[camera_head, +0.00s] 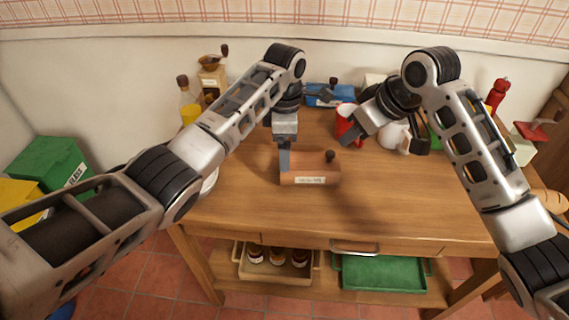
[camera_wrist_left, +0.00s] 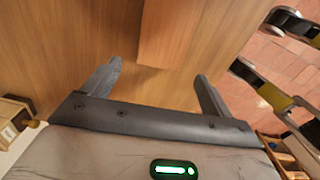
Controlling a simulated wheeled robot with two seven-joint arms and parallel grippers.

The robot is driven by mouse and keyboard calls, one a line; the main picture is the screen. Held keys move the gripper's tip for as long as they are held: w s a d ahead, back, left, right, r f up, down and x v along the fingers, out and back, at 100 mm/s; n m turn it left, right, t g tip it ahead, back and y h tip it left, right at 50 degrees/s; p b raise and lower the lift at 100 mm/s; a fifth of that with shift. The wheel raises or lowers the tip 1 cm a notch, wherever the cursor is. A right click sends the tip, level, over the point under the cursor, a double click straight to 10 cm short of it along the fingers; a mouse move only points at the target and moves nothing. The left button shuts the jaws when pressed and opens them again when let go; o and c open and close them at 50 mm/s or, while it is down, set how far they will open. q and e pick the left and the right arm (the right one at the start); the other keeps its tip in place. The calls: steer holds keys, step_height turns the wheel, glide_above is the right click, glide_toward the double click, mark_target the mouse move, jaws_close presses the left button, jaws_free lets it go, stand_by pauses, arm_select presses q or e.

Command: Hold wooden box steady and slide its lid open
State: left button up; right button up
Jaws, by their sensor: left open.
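The wooden box (camera_head: 296,167) lies on the table, with a dark knob (camera_head: 330,156) on top at its right end and a pale label (camera_head: 311,180) on its front. My left gripper (camera_head: 285,158) points down at the box's left end. In the left wrist view the left gripper (camera_wrist_left: 158,70) is open, and the box (camera_wrist_left: 185,35) shows ahead between its fingers, not clasped. My right gripper (camera_head: 349,136) is above the table, right of and behind the box, apart from it. Its finger gap cannot be made out.
A red mug (camera_head: 345,113) and a white pot (camera_head: 393,136) stand behind, near my right gripper. A blue box (camera_head: 324,97) and a grinder (camera_head: 213,76) are at the back. The wooden table (camera_head: 400,205) is clear in front and right of the box. A green tray (camera_head: 382,274) lies on the lower shelf.

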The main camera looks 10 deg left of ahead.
arm_select(q)
step_height(320, 180, down, 7)
steer(key=shift+f, duration=0.2)
steer(key=shift+c, duration=0.3)
steer(key=c, duration=1.1)
